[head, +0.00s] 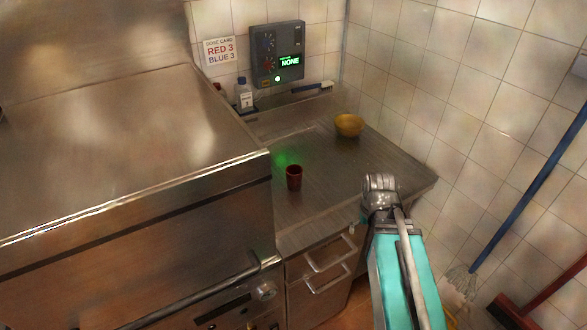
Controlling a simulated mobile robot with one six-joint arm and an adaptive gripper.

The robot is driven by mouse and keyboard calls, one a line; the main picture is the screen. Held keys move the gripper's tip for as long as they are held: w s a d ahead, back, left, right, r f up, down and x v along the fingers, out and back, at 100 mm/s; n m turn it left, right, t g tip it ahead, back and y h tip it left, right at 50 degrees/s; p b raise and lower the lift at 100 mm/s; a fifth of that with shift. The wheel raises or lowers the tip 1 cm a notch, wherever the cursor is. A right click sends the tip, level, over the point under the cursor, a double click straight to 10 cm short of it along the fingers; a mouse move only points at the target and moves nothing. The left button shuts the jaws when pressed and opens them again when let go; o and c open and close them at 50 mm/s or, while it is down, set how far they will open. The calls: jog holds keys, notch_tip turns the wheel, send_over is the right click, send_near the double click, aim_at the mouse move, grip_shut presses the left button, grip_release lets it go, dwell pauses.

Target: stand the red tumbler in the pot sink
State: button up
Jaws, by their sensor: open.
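The red tumbler (294,178), dark red-brown, stands upright on the steel counter (325,195), near its front edge and just right of the large steel grill unit. Nothing is touching it. My teal and grey arm reaches up from the bottom right, its grey joint over the counter's front right edge, to the right of the tumbler. I cannot make out any gripper fingers in this view. I see no pot sink in this view.
A yellow bowl (349,125) sits farther back on the counter. A dose card (220,51) reads "RED 3 BLUE 3". A blue-handled mop (530,190) leans at right.

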notch_tip(320, 180, up, 9)
jog(key=w+n+p, duration=0.2)
jog(key=w+p, duration=0.1)
jog(key=p, duration=0.4)
notch_tip(320, 180, up, 4)
jog(key=n+p, duration=0.4)
jog(key=n, duration=1.7)
send_over(294, 179)
jog(key=w, duration=0.2)
jog(key=shift+w+a+f+n, duration=0.15)
jog(key=shift+w+n, duration=0.2)
jog(key=shift+n, duration=0.25)
jog(key=shift+f, duration=0.1)
notch_tip(294, 179, down, 8)
jog(key=b, duration=0.8)
jog(key=shift+f, duration=0.25)
jog(key=shift+f+b, duration=0.1)
jog(key=shift+b, duration=0.25)
